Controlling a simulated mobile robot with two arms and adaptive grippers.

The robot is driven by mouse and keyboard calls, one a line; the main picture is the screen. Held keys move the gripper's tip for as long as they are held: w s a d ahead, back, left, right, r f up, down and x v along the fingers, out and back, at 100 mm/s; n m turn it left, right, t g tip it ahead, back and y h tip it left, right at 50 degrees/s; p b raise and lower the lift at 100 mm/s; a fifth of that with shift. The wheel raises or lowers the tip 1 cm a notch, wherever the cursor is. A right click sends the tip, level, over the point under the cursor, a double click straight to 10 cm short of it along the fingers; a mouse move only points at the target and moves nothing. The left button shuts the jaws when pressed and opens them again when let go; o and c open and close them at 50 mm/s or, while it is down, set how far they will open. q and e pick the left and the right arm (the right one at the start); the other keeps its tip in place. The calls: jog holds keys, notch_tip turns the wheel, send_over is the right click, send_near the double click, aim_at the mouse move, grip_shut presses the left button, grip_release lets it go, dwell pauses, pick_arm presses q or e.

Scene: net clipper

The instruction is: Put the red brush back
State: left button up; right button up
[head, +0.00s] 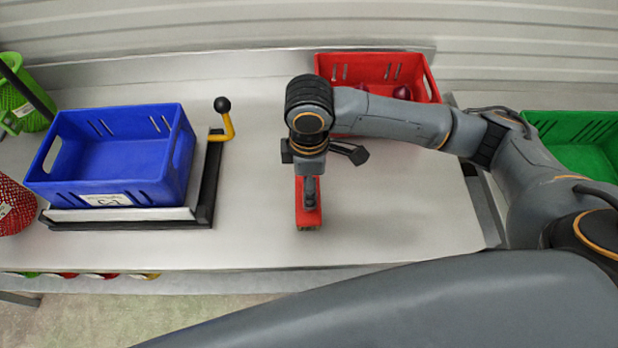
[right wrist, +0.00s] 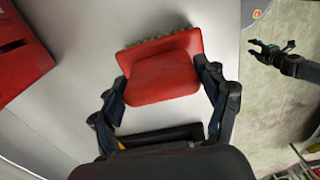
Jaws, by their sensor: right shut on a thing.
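The red brush (head: 309,204) is over the bare middle of the grey worktop, near its front edge. My right gripper (head: 309,190) reaches down to it from above. In the right wrist view the red brush (right wrist: 162,70) sits between the two fingers of my right gripper (right wrist: 165,90), which are shut on it. Its tan bristle edge shows along the far side. I cannot tell whether the brush touches the worktop. My left gripper (right wrist: 268,47) shows only in the right wrist view, over the floor, away from the brush; its opening is unclear.
A blue crate (head: 110,160) stands on a black-framed stand at left, beside a yellow lever (head: 228,125) with a black knob. A red crate (head: 360,70) holding dark red items stands at the back. A green crate (head: 580,130) is at right. Net rolls (head: 15,200) stand far left.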

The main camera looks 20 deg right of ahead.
jog(key=shift+f, duration=0.1)
jog(key=o, duration=1.1)
notch_tip(320, 180, up, 12)
jog(key=b, duration=0.1)
